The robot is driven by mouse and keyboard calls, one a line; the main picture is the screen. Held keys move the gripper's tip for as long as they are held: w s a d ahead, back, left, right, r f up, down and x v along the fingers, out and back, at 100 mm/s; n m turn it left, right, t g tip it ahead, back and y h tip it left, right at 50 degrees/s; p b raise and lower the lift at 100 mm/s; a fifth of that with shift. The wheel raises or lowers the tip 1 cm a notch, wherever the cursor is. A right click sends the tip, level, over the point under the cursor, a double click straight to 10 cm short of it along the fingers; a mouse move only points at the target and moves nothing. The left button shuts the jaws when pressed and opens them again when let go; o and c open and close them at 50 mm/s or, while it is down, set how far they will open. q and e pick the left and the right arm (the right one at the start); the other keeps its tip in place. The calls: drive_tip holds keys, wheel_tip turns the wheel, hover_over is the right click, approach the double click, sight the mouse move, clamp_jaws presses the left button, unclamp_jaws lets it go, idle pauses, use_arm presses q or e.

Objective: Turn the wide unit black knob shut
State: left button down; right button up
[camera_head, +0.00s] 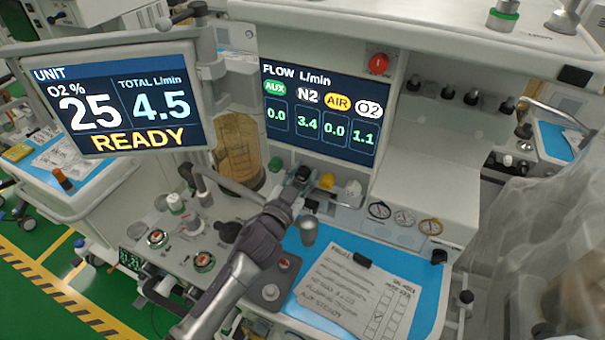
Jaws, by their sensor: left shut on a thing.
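The wide unit has a row of small knobs under its flow screen (320,115). The black knob (304,173) sits between the green knob (275,165) and the yellow knob (327,181); a white knob (353,188) is further right. My left gripper (298,184) reaches up from below and is shut on the black knob, hiding much of it. The flow screen reads AUX 0.0, N2 3.4, AIR 0.0 and O2 1.1. My right gripper is not in view.
A unit screen (120,105) at left reads O2 25, total 4.5 and READY. A blue work surface (425,295) with a paper sheet (357,292) lies below the knobs. Several gauges (404,216) are right of them. Translucent sheeting (545,230) hangs at far right.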

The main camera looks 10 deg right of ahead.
use_arm(q)
drive_tip(key=c, duration=1.1)
unclamp_jaws()
drive_tip(key=v, duration=1.2)
